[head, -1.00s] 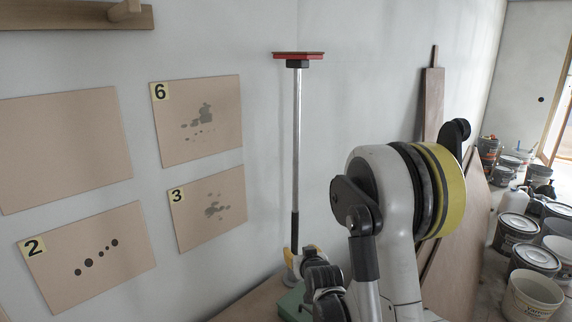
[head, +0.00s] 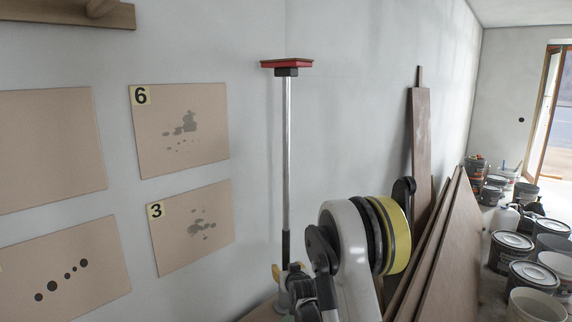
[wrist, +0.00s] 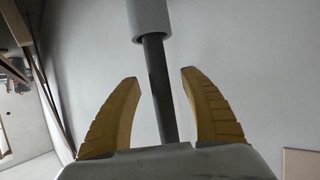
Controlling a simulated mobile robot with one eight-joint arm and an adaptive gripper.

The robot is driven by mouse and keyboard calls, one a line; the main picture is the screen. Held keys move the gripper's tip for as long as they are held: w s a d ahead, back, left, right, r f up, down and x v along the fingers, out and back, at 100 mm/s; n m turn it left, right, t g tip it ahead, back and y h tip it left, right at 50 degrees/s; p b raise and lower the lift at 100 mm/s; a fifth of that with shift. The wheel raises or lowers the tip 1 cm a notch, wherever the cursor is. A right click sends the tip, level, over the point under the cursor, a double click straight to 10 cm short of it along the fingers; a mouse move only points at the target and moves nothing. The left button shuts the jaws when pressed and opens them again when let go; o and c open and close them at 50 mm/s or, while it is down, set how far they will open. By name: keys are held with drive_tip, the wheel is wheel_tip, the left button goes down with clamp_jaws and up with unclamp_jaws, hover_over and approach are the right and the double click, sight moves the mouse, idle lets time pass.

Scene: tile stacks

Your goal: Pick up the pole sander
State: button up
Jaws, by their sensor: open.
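The pole sander (head: 287,150) stands upright in the head view, close to the wall corner. It has a red flat head on top, a silver pole and a dark lower grip. My gripper (head: 290,274) is at the lower end of the pole, partly hidden behind my own arm. In the wrist view, the pole's dark grip (wrist: 158,85) runs between the two yellow fingers of my open gripper (wrist: 158,77). A wider light grey section of the pole shows above the fingertips.
Numbered boards (head: 180,130) hang on the wall at left, with a wooden shelf (head: 70,18) above. Brown panels (head: 440,255) lean on the wall at right. Several paint buckets (head: 511,252) stand on the floor at far right.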

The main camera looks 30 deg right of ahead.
drive_tip(key=shift+w, duration=0.2)
clamp_jaws()
drive_tip(key=shift+r, duration=0.15)
